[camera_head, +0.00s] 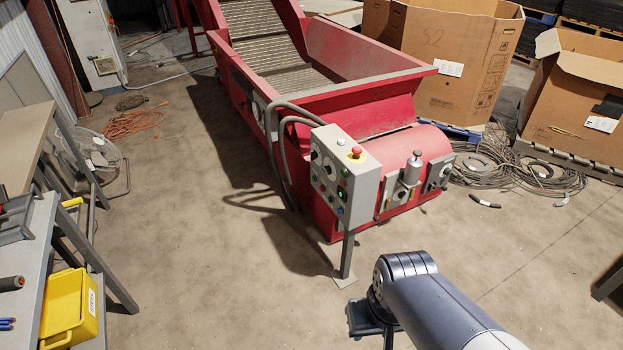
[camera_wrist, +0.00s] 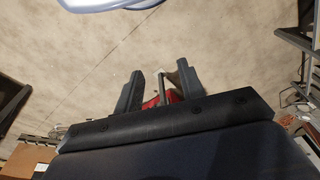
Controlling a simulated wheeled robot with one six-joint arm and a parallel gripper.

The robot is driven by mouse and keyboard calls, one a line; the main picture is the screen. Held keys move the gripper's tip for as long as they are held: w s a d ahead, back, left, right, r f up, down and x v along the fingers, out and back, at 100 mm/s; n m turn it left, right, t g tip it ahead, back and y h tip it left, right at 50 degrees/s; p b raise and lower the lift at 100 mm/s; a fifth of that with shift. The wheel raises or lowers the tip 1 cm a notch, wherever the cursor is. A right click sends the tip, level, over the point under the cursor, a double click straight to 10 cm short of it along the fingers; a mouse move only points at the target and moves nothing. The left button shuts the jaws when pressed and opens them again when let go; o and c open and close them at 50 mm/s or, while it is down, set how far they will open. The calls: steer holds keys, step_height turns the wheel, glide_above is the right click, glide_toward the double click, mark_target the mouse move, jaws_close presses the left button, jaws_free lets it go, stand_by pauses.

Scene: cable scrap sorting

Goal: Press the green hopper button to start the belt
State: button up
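The grey control box (camera_head: 345,184) stands upright on a post at the near end of the red hopper conveyor (camera_head: 330,95). Its face carries several small buttons, including a green button (camera_head: 344,172), and a red mushroom button (camera_head: 356,152) sits on its top. More than one small spot on the face looks greenish. My gripper shows in the wrist view (camera_wrist: 158,82) with its two dark fingers apart and nothing held between them. A thin post and a bit of red show beyond the fingers. In the head view my arm is at the lower right, apart from the box.
Cardboard boxes (camera_head: 440,50) and loose cable coils (camera_head: 510,165) lie at the right. The floor left of the box is clear.

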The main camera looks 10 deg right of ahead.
jaws_close()
stand_by(1.2)
